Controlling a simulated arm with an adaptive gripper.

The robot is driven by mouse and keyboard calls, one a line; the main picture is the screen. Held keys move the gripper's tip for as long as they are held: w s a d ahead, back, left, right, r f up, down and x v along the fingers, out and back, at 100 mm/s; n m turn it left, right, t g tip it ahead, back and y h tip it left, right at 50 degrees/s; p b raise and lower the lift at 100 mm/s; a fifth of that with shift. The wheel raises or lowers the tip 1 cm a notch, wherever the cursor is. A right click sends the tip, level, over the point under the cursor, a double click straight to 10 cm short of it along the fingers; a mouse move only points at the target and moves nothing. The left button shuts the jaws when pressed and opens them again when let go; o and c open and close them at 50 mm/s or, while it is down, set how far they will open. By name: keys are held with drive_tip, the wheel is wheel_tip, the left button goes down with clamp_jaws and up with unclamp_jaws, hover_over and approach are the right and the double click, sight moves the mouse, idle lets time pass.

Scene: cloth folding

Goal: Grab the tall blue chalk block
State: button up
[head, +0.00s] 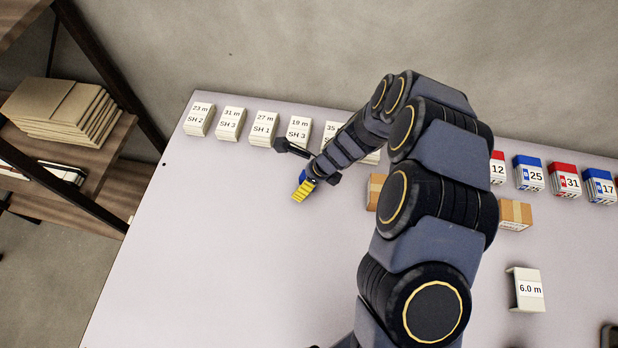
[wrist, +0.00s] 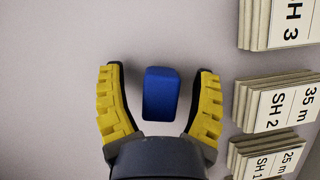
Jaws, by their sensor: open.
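The tall blue chalk block (wrist: 161,94) stands on the pale table between the two fingers of my gripper (wrist: 159,98) in the wrist view. A gap shows on each side of it, so neither finger appears to touch it. The fingers are yellow, ridged and open. In the head view my gripper (head: 301,188) is low over the left middle of the table. A bit of the blue block (head: 303,176) shows beside the yellow finger there; the rest is hidden by my gripper.
Stacks of labelled cards (head: 265,128) line the back edge of the table (head: 200,240); some show right of my gripper in the wrist view (wrist: 278,103). Cardboard boxes (head: 515,214), numbered red and blue packs (head: 566,181) and a "6.0 m" block (head: 527,289) lie right. The table's left front is clear.

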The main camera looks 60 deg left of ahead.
clamp_jaws()
idle(0.3)
